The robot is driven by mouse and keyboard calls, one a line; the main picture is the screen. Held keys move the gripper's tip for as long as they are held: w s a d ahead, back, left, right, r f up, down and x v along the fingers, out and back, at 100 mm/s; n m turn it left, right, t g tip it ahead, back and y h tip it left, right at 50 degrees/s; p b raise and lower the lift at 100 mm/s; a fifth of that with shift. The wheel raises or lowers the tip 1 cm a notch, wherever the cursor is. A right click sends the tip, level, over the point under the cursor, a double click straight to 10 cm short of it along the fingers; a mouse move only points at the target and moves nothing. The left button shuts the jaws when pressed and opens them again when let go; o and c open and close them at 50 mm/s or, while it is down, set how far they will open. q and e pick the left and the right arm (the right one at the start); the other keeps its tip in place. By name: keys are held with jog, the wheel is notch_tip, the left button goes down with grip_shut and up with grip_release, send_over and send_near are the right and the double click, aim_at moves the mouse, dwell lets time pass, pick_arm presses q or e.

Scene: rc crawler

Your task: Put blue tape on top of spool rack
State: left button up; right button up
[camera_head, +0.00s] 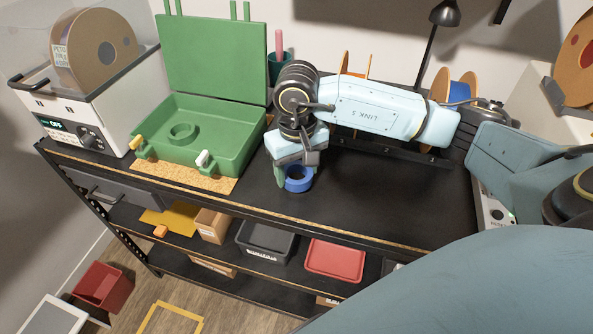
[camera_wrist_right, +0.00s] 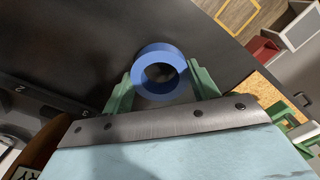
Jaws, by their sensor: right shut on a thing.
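The blue tape (camera_head: 298,178) is a small blue ring. In the head view it shows low in front of my right gripper (camera_head: 294,180), over the black bench top. In the right wrist view the blue tape (camera_wrist_right: 160,72) sits between the two green fingers of my right gripper (camera_wrist_right: 160,85), which are shut on it from both sides. I cannot tell whether the tape touches the bench. The spool rack (camera_head: 390,147) is a black frame at the back of the bench, partly hidden behind my right arm, with spools (camera_head: 463,88) on it. My left gripper is not in view.
An open green case (camera_head: 235,150) with a ring inside stands left of my right gripper. A white filament dryer (camera_head: 75,110) holds a spool at the far left. A dark lamp (camera_head: 432,45) stands behind. The bench front is clear. Bins (camera_head: 335,258) fill the lower shelf.

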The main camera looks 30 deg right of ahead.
jog(key=shift+f+b, duration=0.3)
jog(key=shift+f, duration=0.7)
jog(key=o, duration=1)
jog(key=shift+r, duration=0.1)
jog(key=shift+r, duration=0.1)
notch_tip(320, 180, up, 12)
jog(key=shift+r, duration=0.1)
